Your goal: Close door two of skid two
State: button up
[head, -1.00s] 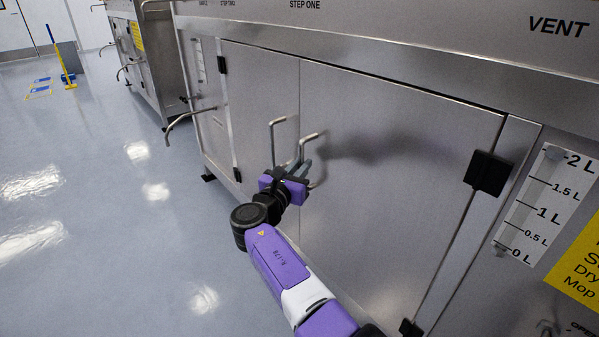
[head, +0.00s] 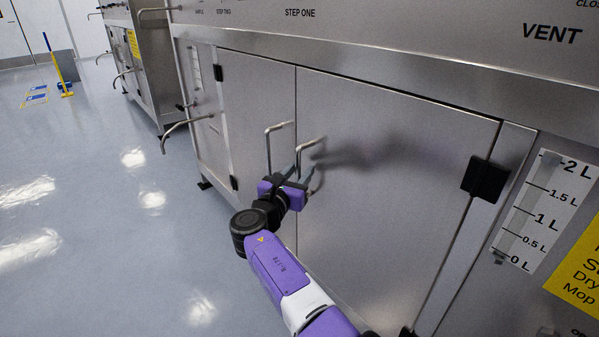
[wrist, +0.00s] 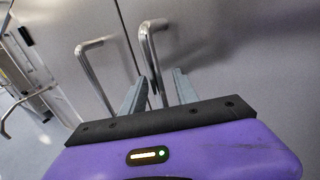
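The skid's front has a narrower left door (head: 257,105) and a wider right door (head: 400,160), both steel. They look flush or nearly flush at the seam between them. No number shows on either door. A bent-bar handle is on the left door (head: 268,145) and another on the right door (head: 298,158). My gripper (head: 296,168) is at the right door's handle. In the wrist view, my gripper (wrist: 158,92) has its two grey fingers apart, with the lower part of the right handle (wrist: 148,50) appearing between them. I cannot tell whether they touch it.
Black hinges (head: 485,178) sit at the right door's outer edge. A bent handle (head: 185,128) sticks out at the skid's left side. A second skid (head: 145,75) stands beyond. The floor (head: 100,210) to the left is open, with a yellow stand (head: 60,75) far back.

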jog(key=shift+s+a+r+p, duration=0.15)
jog(key=shift+s+a+p, duration=0.1)
jog(key=shift+s+p, duration=0.4)
jog(key=p+v, duration=0.3)
jog(key=v, duration=0.2)
jog(key=shift+s+a+p, duration=0.1)
jog(key=shift+s+p, duration=0.2)
jog(key=shift+p, duration=0.05)
jog(key=shift+s+a, duration=0.1)
jog(key=shift+s, duration=0.25)
